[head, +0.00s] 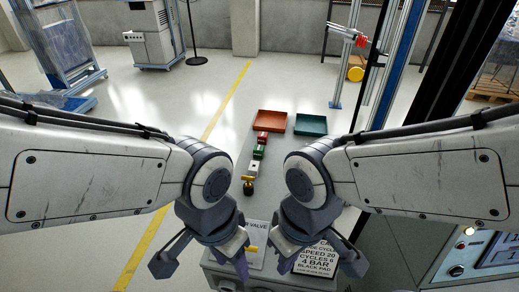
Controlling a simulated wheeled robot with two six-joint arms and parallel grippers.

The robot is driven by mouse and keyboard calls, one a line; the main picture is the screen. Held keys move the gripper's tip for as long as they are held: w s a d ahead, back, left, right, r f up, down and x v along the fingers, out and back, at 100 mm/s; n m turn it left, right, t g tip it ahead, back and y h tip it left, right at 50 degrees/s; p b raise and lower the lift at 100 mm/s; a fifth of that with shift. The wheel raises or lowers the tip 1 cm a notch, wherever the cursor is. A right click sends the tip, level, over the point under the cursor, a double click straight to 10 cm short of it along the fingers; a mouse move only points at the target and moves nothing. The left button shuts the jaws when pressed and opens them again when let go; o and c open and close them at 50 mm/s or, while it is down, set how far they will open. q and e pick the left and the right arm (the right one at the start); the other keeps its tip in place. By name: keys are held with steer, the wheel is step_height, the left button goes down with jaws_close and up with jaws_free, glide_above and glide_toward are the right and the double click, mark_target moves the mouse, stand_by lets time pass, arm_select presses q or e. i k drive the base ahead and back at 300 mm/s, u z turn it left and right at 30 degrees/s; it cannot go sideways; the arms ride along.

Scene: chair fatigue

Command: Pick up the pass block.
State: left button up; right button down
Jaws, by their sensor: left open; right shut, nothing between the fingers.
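Small blocks stand in a row on the grey bench (236,190): a red block (262,137), a green block (258,153) and a white block (253,168) with a dark mark. No label reading "pass" is legible, so I cannot tell for certain which is the pass block. My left gripper (203,264) is open and empty at the near end of the bench, well short of the blocks. My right gripper (320,264) is shut with nothing in it, also at the near end. Both grippers hide parts of the bench front.
An orange-red tray (272,121) and a teal tray (310,125) lie at the bench's far end. A yellow-handled valve (248,181) stands nearer than the blocks. A printed card (316,258) lies near my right gripper. A control panel (470,262) is at right.

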mark_target(258, 150)
steer(key=u, duration=0.15)
steer(key=k, duration=0.45)
steer(key=u, duration=1.45)
steer(key=i, duration=2.85)
steer(key=z, duration=1.2)
steer(key=i, duration=0.7)
steer(key=z, duration=1.15)
steer(key=i, duration=0.45)
steer(key=z, duration=0.35)
